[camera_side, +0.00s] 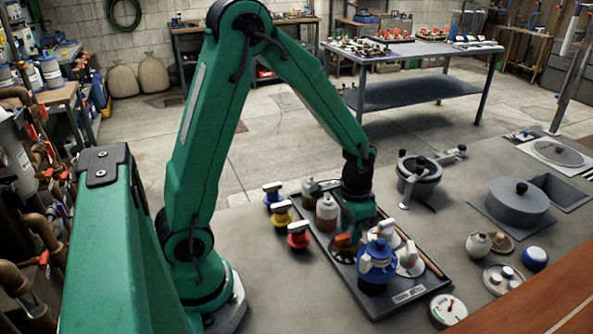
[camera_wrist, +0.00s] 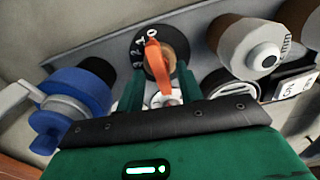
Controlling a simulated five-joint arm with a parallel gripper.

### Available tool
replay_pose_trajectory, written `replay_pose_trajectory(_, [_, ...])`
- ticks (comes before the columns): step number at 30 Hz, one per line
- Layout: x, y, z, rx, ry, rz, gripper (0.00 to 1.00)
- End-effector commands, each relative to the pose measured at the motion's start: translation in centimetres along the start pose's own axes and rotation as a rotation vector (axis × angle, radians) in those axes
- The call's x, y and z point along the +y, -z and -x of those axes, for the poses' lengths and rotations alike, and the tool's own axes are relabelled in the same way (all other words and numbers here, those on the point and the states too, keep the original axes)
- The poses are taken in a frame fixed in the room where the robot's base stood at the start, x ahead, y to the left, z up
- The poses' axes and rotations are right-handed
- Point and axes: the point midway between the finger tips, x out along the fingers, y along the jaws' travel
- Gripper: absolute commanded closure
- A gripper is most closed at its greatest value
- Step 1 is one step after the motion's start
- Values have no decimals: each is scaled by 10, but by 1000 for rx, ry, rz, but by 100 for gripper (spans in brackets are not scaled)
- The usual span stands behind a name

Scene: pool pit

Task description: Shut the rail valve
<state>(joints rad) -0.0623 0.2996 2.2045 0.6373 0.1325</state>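A valve with an orange lever (camera_wrist: 154,58) on a dark round numbered dial (camera_wrist: 143,62) is ahead of my gripper in the wrist view. I take it to be the rail valve. The lever's tip points toward the low end of the scale, near the 0 and 1. My gripper (camera_wrist: 160,88) has its green fingers apart, one on each side of the lever, with gaps showing. In the side view my gripper (camera_side: 356,222) reaches down over the dark tray, and the orange lever (camera_side: 344,241) shows beside it. Its lower fingers are partly hidden there.
The dark tray (camera_side: 408,294) also holds a blue valve (camera_side: 376,264) close by, brown-white bottles (camera_side: 327,212) and white-handled parts. Blue, yellow and red fittings (camera_side: 298,236) stand left of it. A pot (camera_side: 517,201) and a gauge (camera_side: 448,310) are to the right.

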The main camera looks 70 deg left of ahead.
Motion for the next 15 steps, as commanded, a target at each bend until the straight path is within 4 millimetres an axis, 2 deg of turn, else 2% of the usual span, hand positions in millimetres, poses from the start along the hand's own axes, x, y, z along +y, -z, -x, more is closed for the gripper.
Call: replay_pose_trajectory(15, [0, 1, 58, 5, 1, 0, 64])
